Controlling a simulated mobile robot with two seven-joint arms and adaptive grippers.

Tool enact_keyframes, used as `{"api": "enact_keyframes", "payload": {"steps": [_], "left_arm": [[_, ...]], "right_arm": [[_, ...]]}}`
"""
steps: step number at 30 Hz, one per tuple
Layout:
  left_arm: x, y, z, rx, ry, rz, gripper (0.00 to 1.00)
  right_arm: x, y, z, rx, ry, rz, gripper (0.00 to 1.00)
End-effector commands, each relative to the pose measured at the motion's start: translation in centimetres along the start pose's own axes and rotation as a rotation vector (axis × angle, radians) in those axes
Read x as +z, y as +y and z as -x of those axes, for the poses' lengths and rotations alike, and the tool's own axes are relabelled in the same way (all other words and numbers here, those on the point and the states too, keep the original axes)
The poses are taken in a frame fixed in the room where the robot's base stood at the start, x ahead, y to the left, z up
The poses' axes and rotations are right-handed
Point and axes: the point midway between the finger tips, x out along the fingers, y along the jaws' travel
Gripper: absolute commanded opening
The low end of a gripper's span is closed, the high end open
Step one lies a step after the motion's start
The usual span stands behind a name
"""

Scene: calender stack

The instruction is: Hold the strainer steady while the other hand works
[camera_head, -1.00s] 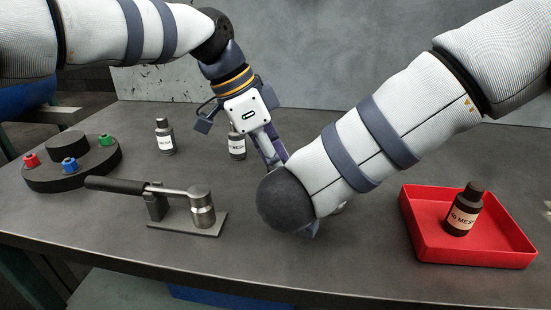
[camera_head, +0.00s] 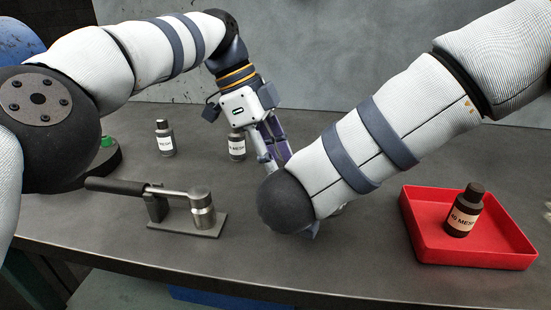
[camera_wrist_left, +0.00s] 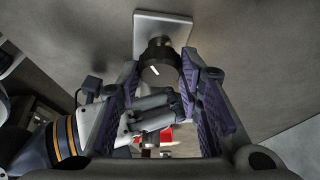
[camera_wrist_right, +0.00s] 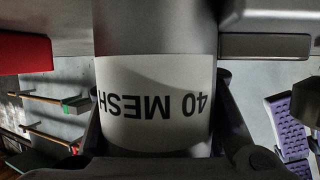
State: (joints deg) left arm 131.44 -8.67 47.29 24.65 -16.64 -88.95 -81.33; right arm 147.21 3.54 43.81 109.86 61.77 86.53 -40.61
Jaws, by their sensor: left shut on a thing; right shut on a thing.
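My left gripper (camera_head: 272,158) points down to the table just behind my right arm in the head view. In the left wrist view its purple-padded fingers close around a dark round piece (camera_wrist_left: 160,68) with a white mark, at a pale grey plate (camera_wrist_left: 152,22). I cannot tell whether this piece is the strainer. My right gripper (camera_wrist_right: 158,140) is hidden by my arm in the head view. In the right wrist view it is shut on a cylinder (camera_wrist_right: 155,85), whose white label reads "40 MESH" upside down.
A lever press (camera_head: 180,205) stands front left. A red tray (camera_head: 415,235) at right holds another bottle (camera_head: 464,210). A round dark stand (camera_head: 108,158) is mostly covered by my left arm.

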Motion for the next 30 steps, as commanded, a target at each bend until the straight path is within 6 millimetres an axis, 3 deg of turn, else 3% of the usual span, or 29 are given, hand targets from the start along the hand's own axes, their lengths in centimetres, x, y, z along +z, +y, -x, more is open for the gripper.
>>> {"api": "enact_keyframes", "payload": {"steps": [8, 9, 11, 24, 30], "left_arm": [[0.16, -0.13, 0.11, -0.006, -0.003, 0.002, 0.05], [0.15, -0.13, 0.11, -0.006, -0.003, 0.003, 0.42], [0.13, -0.11, 0.1, -0.006, -0.002, 0.002, 0.53], [0.04, -0.03, 0.04, -0.003, -0.001, 0.004, 0.53], [0.14, 0.06, 0.13, -0.037, -0.003, 0.093, 0.53]], "right_arm": [[0.04, 0.03, 0.04, 0.0, -0.001, 0.002, 0.0], [0.04, 0.03, 0.04, 0.0, -0.001, 0.002, 0.0], [0.04, 0.03, 0.03, 0.0, -0.001, 0.002, 0.0], [0.04, 0.02, 0.01, 0.0, -0.001, 0.001, 0.0], [0.03, 0.02, 0.0, 0.0, -0.001, 0.001, 0.0]]}}
